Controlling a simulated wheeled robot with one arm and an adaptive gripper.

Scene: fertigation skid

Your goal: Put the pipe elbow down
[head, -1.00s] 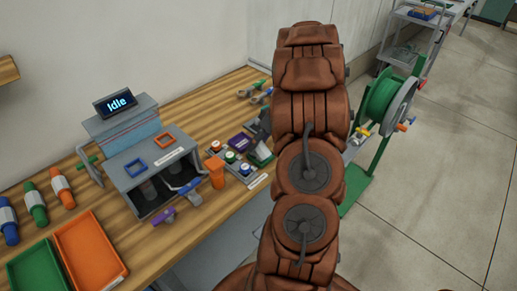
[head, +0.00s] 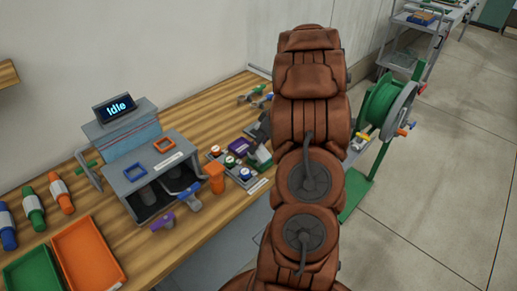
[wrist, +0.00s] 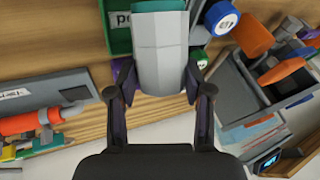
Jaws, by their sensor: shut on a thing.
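A grey-white faceted piece with a teal-green end, the pipe elbow (wrist: 160,52), is between the two fingers of my gripper (wrist: 158,82) in the wrist view. The fingers press on it from either side. Its bend cannot be made out from this angle. Behind it are the wooden bench (wrist: 55,35) and a green box (wrist: 118,38) with a partly hidden label. Whether the elbow touches anything below cannot be told. In the head view my brown-covered arm hides the gripper and the elbow.
A grey station (head: 130,180) with an "Idle" display (head: 117,109) stands on the bench. An orange cup-like piece (head: 215,178) is beside it. Orange (head: 88,255) and green (head: 35,272) trays are at the lower left. A green hose reel (head: 380,105) stands beyond my arm.

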